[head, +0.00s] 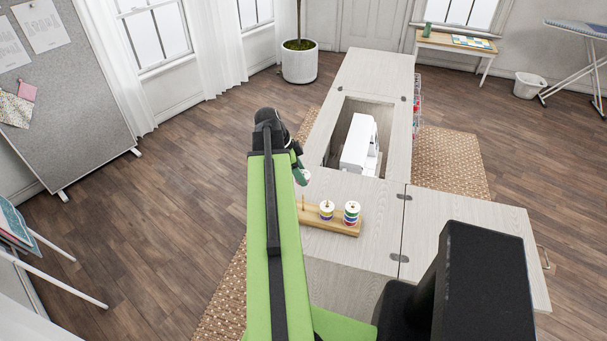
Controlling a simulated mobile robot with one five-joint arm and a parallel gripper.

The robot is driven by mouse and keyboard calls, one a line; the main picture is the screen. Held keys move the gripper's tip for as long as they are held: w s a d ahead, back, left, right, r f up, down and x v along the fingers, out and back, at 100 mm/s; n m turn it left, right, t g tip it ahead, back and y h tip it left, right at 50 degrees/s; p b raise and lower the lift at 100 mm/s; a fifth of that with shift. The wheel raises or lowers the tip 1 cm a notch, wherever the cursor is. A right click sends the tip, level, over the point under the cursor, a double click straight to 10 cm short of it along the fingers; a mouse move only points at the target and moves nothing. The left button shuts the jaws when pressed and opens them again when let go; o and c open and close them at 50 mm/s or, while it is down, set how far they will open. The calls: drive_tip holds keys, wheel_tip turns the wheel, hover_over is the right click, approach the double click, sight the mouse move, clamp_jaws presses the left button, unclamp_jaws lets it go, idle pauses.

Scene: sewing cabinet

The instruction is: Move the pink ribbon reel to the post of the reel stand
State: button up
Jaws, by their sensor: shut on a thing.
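The wooden reel stand (331,224) lies on the pale cabinet top. Its left post (303,203) looks bare; part of the stand's left end is hidden behind my arm. The middle and right posts carry stacked reels in several colours. My gripper (301,175) is just above and behind the left end of the stand in the picture, partly hidden by my arm. The reel is small and mostly covered, and appears apart from the post.
Reel stacks (326,210) and (352,213) stand close to the right of the bare post. A white sewing machine (360,145) sits in the cabinet's opening behind the stand. The cabinet's right leaf (470,213) is clear.

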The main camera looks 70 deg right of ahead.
wheel_tip(320, 180, down, 6)
drive_tip(key=b, duration=0.6)
drive_tip(key=shift+f, duration=0.25)
drive_tip(key=shift+s+f+b, duration=0.1)
drive_tip(key=shift+b, duration=0.2)
drive_tip(key=shift+f+b, duration=1.25)
drive_tip(key=shift+f, duration=0.1)
drive_tip(key=o, duration=1.4)
